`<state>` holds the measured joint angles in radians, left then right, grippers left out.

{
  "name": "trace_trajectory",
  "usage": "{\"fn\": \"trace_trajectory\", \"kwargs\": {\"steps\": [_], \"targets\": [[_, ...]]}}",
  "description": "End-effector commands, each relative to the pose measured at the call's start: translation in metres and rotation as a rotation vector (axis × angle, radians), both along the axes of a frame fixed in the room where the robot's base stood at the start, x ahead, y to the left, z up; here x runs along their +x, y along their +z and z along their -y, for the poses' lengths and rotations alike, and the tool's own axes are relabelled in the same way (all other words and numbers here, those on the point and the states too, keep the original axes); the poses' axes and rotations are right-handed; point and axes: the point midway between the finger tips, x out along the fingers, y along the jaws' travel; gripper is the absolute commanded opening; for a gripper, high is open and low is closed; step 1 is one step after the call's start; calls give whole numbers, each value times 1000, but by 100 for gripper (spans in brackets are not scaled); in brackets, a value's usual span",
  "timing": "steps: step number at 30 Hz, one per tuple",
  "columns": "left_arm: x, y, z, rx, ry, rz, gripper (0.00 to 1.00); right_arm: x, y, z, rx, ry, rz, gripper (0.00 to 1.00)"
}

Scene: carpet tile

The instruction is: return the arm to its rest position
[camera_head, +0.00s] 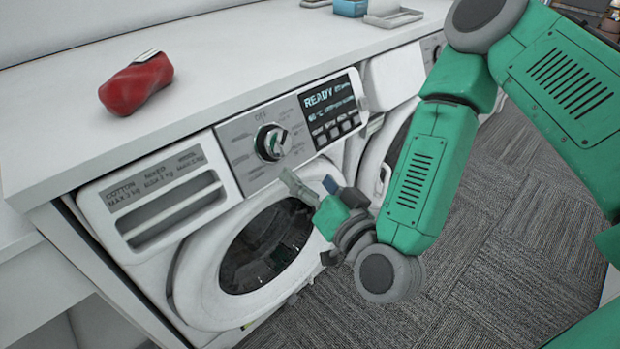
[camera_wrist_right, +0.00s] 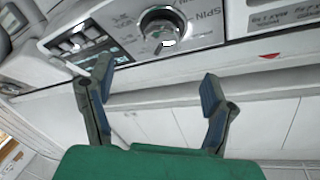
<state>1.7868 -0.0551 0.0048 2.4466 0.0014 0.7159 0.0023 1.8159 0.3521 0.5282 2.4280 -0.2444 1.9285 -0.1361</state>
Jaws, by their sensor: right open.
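My right arm is green and grey and comes in from the right in the head view. Its gripper (camera_head: 312,188) is in front of the washing machine (camera_head: 215,262), a little below the dial (camera_head: 271,142). In the right wrist view the two fingers of the gripper (camera_wrist_right: 157,88) are spread apart with nothing between them. The dial (camera_wrist_right: 162,28) shows beyond the fingertips there, apart from them. The lit display (camera_head: 330,108) reads READY. My left gripper is in neither view.
A white countertop (camera_head: 225,70) lies over the machines, with a red object (camera_head: 137,84) on it. A second machine (camera_head: 393,77) stands to the right. A blue box (camera_head: 350,8) and a grey tray (camera_head: 394,17) are at the back. The carpet floor (camera_head: 490,240) is clear.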

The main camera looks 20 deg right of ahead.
Motion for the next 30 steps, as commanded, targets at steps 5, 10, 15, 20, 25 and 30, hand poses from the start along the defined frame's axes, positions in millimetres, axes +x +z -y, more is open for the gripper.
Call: {"fn": "trace_trajectory", "kwargs": {"steps": [5,10,15,20,25,30], "targets": [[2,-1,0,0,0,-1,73,0,0,0,0,0,0,73],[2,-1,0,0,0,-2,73,-2,-9,-3,-15,22,-31,73],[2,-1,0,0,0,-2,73,-32,-79,-18,-131,174,-278,73],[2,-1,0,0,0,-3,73,-100,-173,-3,-307,340,-681,73],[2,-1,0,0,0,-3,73,-179,-231,48,-466,409,-1083,73],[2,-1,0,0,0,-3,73,-226,-245,89,-548,404,-1327,73]]}}
